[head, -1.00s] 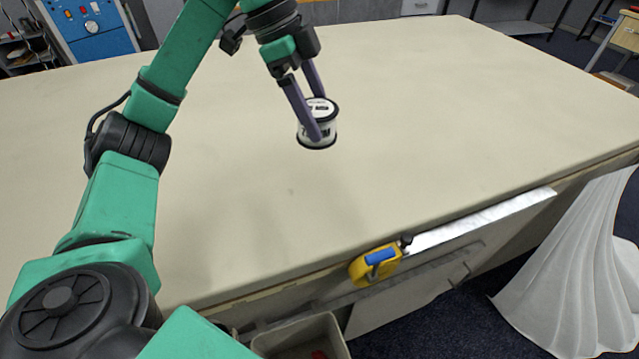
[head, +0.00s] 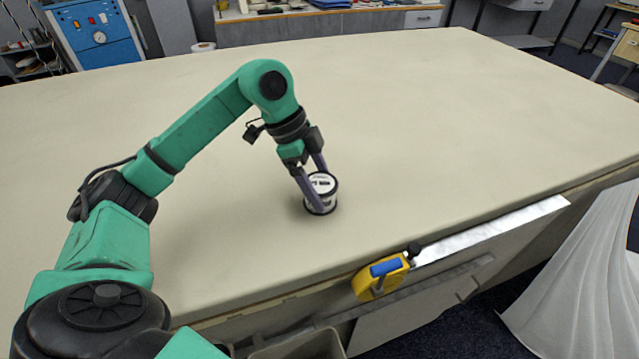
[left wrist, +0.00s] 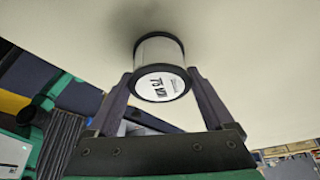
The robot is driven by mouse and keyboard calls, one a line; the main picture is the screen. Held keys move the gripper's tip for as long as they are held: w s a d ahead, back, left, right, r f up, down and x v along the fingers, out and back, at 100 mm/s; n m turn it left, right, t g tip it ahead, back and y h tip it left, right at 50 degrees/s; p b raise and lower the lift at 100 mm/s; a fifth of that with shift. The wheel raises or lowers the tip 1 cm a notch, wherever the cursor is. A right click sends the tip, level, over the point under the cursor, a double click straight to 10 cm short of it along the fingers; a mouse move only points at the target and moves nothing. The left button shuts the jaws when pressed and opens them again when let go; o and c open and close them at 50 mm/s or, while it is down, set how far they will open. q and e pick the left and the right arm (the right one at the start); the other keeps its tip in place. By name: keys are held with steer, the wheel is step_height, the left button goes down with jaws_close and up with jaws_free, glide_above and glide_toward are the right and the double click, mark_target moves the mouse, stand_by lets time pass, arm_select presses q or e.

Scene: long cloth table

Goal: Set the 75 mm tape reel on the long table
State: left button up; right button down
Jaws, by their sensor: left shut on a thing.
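The tape reel (head: 322,184) is white with black rims and a printed label on its top face. It stands upright at or just above the pale long table (head: 430,130), near the front edge; I cannot tell for certain whether it touches. My left gripper (head: 312,192) is shut on the reel, one finger on each side. In the left wrist view the reel (left wrist: 160,68) sits between the two dark fingers (left wrist: 162,88), its "75" label facing the camera. My right gripper is not in view.
A yellow and blue tape tool (head: 381,276) hangs at the table's front edge. A white cloth (head: 580,270) drapes at the right. A grey bin (head: 300,345) stands below the front edge. The tabletop around the reel is clear.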

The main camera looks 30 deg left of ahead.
arm_select(q)
steer(key=o, duration=1.4)
steer(key=shift+f, duration=0.1)
steer(key=p+v, duration=0.1)
steer(key=v, duration=1.1)
steer(key=shift+d, duration=0.1)
